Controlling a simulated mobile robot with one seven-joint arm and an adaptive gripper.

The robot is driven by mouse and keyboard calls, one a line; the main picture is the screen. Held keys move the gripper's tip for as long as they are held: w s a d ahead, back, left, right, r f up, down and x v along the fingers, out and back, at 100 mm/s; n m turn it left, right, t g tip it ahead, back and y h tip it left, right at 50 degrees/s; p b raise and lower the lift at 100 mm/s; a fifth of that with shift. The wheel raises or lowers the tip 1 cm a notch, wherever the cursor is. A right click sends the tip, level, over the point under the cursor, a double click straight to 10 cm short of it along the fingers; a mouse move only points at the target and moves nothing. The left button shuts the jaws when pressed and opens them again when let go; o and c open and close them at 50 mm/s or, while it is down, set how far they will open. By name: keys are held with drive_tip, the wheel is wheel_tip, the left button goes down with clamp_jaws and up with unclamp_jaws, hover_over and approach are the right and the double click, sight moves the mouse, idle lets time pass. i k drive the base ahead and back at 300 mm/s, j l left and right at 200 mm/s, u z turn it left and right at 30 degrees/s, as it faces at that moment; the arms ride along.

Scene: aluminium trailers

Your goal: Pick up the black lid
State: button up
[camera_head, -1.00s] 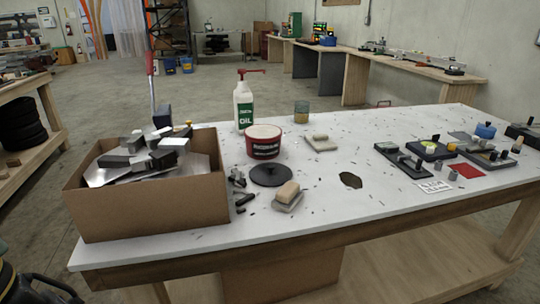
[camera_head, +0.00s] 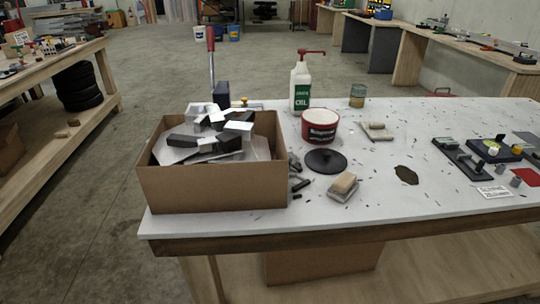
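My gripper is not in view.
A cardboard box (camera_head: 214,190) of metal offcuts stands at the table's left end. A tall oil bottle (camera_head: 300,88) and a glass jar (camera_head: 357,96) stand behind the lid. Tools and blocks (camera_head: 458,158) lie at the right. The table's front middle is mostly clear.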

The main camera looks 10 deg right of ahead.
sight(325, 161)
drive_tip(key=i+l+u, duration=0.1)
drive_tip(key=l+u, duration=0.95)
drive_tip(key=l, duration=0.5)
drive_tip(key=k+l+u, duration=0.15)
drive_tip(key=l, duration=0.5)
